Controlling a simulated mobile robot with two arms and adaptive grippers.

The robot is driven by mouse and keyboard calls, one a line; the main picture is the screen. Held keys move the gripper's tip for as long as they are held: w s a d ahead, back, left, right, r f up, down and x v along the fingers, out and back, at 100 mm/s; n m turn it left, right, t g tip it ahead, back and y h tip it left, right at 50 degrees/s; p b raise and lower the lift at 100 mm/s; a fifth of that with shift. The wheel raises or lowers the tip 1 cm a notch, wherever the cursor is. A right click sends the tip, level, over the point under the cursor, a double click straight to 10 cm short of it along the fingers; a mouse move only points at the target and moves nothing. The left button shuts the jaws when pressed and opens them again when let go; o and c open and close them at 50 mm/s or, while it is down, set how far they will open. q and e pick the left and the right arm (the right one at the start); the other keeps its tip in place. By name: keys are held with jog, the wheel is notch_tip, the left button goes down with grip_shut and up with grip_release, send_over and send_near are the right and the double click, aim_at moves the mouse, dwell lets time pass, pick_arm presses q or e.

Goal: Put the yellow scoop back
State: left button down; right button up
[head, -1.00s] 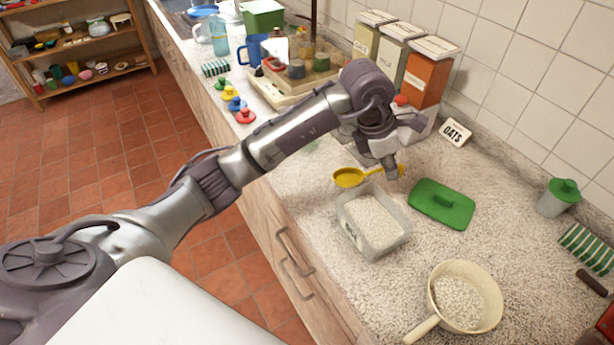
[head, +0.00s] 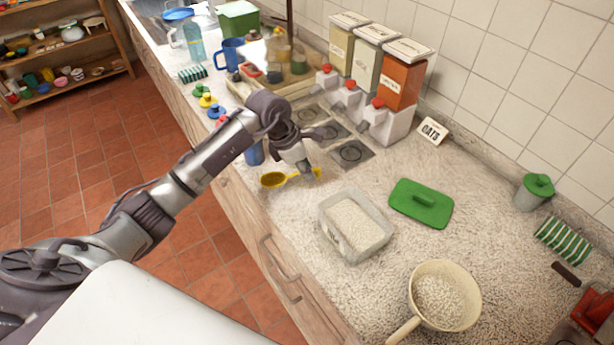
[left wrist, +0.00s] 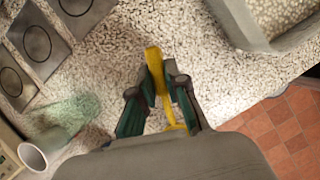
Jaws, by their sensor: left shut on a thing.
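The yellow scoop (head: 273,180) is in my left gripper (head: 308,174), which is shut on its handle. The scoop's bowl points left in the head view, near the counter's front edge. I cannot tell whether it touches the counter. In the left wrist view the yellow handle (left wrist: 153,62) stands between the two fingers (left wrist: 158,88), and the bowl is mostly hidden behind the gripper. A clear tub of oats (head: 378,256) stands to the right of the gripper, with a green lid (head: 421,203) lying beside it. My right gripper is not in view.
Dispensers with red knobs (head: 378,103) stand against the wall, with dark square plates (head: 350,154) in front. An OATS card (head: 432,131) stands by them. A cream pan of oats (head: 441,296) is at the front right. A blue object (head: 254,153) is just behind the arm.

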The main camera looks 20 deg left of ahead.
aim_at(312, 188)
pick_arm(q)
notch_tip(312, 188, down, 3)
jog(key=shift+f+p, duration=0.15)
jog(key=shift+p, duration=0.6)
jog(key=shift+f, duration=0.25)
jog(key=shift+f, duration=0.1)
jog(key=shift+f+b, duration=0.2)
jog(key=shift+b, duration=0.15)
jog(key=c, duration=1.2)
grip_release()
jog(key=shift+r, duration=0.1)
